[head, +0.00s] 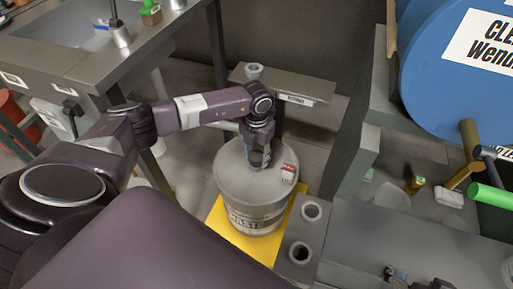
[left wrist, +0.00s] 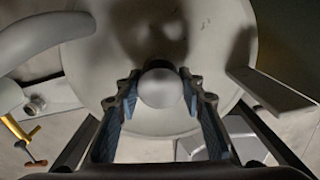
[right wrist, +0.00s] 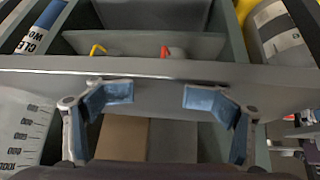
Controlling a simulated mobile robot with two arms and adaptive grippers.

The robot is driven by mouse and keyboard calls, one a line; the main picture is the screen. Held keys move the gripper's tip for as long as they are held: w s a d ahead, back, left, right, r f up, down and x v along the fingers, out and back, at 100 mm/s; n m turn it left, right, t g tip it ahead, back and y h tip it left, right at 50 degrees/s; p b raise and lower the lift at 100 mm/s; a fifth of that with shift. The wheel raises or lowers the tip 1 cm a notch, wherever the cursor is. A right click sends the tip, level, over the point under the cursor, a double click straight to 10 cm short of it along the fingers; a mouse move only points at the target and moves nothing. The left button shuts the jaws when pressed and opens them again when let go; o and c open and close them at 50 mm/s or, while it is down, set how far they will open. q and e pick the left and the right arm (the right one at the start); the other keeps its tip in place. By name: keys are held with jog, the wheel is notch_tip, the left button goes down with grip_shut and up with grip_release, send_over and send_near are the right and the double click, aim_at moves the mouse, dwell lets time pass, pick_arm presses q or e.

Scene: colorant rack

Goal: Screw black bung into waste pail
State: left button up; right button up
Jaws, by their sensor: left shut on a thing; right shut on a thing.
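The waste pail (head: 254,212) stands upright on a yellow mat (head: 219,229), its grey lid on top. My left gripper (head: 258,160) points down onto the middle of the lid. In the left wrist view the left gripper (left wrist: 162,98) is shut on a round, smooth piece (left wrist: 160,89) over the lid (left wrist: 125,25). It sits where a bung would, but looks grey, not black; its underside and any thread are hidden. My right gripper (right wrist: 158,94) is away from the pail, its fingertips apart in front of a grey panel (right wrist: 160,76). What it holds cannot be made out.
A stand with two round holes (head: 304,233) is right of the pail. A big blue drum (head: 450,65) is at upper right. A sink bench (head: 75,60) is at upper left.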

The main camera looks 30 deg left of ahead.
pick_arm(q)
jog(key=shift+a+f+m, duration=0.1)
jog(key=shift+f+m, duration=0.05)
jog(key=shift+m, duration=0.45)
jog(key=shift+m+b, duration=0.35)
jog(key=shift+m, duration=0.85)
jog(key=shift+m+b, duration=0.4)
jog(key=shift+m, duration=0.3)
jog(key=m+b, duration=0.1)
jog(key=m, duration=0.3)
jog(key=shift+m, duration=0.4)
pick_arm(e)
jog(key=s+f+g, duration=0.4)
jog(key=s+f, duration=0.5)
jog(key=s, duration=0.2)
pick_arm(q)
jog(key=shift+m, duration=0.5)
jog(key=shift+m+b, duration=0.35)
jog(key=shift+m, duration=0.25)
jog(key=shift+s+m, duration=0.1)
jog(key=shift+m, duration=0.8)
jog(key=o, duration=1.1)
pick_arm(e)
jog(key=w+a+r+t, duration=0.1)
jog(key=w+t, duration=0.1)
jog(key=w, duration=0.4)
jog(key=shift+r+t, duration=0.3)
